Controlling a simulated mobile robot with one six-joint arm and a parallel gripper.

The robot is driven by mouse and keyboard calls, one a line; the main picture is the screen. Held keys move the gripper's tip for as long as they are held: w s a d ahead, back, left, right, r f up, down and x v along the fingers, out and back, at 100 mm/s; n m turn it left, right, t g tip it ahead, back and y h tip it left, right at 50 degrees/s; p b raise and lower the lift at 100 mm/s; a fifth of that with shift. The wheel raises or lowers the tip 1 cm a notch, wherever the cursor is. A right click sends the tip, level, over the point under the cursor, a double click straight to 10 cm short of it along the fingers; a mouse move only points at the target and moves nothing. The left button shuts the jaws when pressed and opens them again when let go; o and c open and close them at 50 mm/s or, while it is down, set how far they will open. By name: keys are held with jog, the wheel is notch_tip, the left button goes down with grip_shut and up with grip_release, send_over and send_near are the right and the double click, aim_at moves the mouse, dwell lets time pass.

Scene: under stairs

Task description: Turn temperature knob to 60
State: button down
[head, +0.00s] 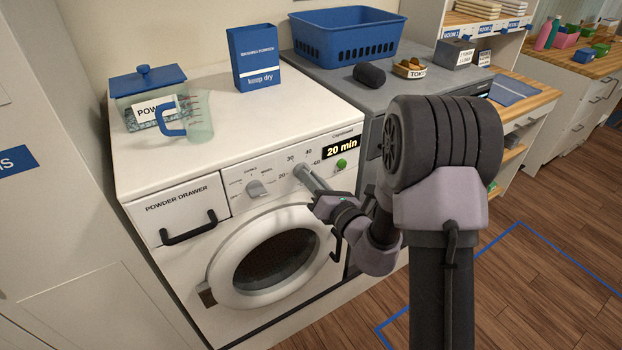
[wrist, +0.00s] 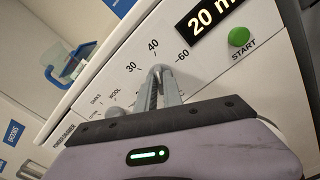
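The white washing machine (head: 240,140) has a temperature dial marked 20, 30, 40 and 60. My gripper (head: 306,176) reaches the panel at the centre of this dial, and its two fingers stand close together there. They also show in the wrist view (wrist: 160,84), closed in at the dial's middle. The temperature knob is mostly hidden by the fingertips, so its pointer direction cannot be read. The 60 mark (wrist: 182,55) lies right of the fingers, with 40 above and 30 to the upper left. The display (head: 341,147) reads 20 min.
The program knob (head: 257,189) is left of my gripper. The green start button (head: 341,164) is close on the right. The round door (head: 272,262) is below. A powder box (head: 253,57), lidded container (head: 147,86) and measuring jug (head: 200,122) stand on top.

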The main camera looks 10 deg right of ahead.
jog(key=shift+r+m+p, duration=0.1)
jog(key=shift+m+p, duration=0.3)
jog(key=shift+p, duration=0.15)
jog(key=shift+f+m+p, duration=0.2)
jog(key=shift+m+p, duration=5.3)
jog(key=shift+p, duration=0.1)
jog(key=shift+f, duration=0.1)
jog(key=c, duration=1.5)
grip_release()
jog(key=shift+d, duration=0.1)
